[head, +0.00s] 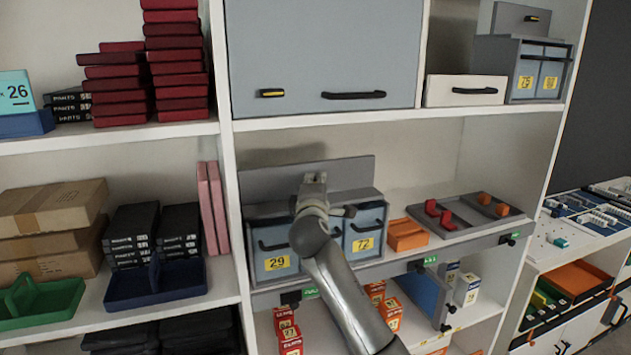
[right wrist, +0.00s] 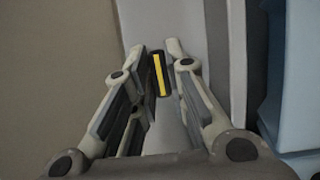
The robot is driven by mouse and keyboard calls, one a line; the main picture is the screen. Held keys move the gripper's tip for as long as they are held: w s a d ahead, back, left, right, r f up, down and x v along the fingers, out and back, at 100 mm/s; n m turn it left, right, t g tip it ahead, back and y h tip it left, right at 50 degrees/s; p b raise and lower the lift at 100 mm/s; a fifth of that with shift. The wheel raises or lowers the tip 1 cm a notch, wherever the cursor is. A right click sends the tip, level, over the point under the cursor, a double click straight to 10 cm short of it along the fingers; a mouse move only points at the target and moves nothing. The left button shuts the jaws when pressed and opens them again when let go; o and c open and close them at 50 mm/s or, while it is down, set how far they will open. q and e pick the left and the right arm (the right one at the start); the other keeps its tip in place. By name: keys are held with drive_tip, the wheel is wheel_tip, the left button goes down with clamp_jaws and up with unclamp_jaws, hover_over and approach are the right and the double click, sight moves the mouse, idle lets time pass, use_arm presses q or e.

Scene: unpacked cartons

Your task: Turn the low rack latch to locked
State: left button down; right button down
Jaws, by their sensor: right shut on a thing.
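The low rack is a grey rack with a back panel (head: 350,172) and blue-grey bins labelled 29 (head: 275,261) and 72 (head: 365,240), on the middle shelf. Its latch (right wrist: 160,75) is a black handle with a yellow stripe, seen between my fingertips in the right wrist view. There its long side runs nearly up and down the picture, slightly tilted. In the head view my gripper hides the latch. My right gripper (head: 314,180) is shut on the latch at the panel above the bins. My left gripper is not in view.
Above is a grey cabinet door with a similar yellow-striped latch (head: 271,93) and a black handle. An orange box (head: 407,235) and a grey tray (head: 458,226) with red and orange pieces stand right of the rack. A white upright (head: 228,160) borders it at left.

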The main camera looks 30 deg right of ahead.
drive_tip(key=shift+m, duration=0.4)
drive_tip(key=c, duration=1.4)
unclamp_jaws()
drive_tip(key=shift+c, duration=0.2)
drive_tip(key=shift+s, duration=0.1)
drive_tip(key=v, duration=1.2)
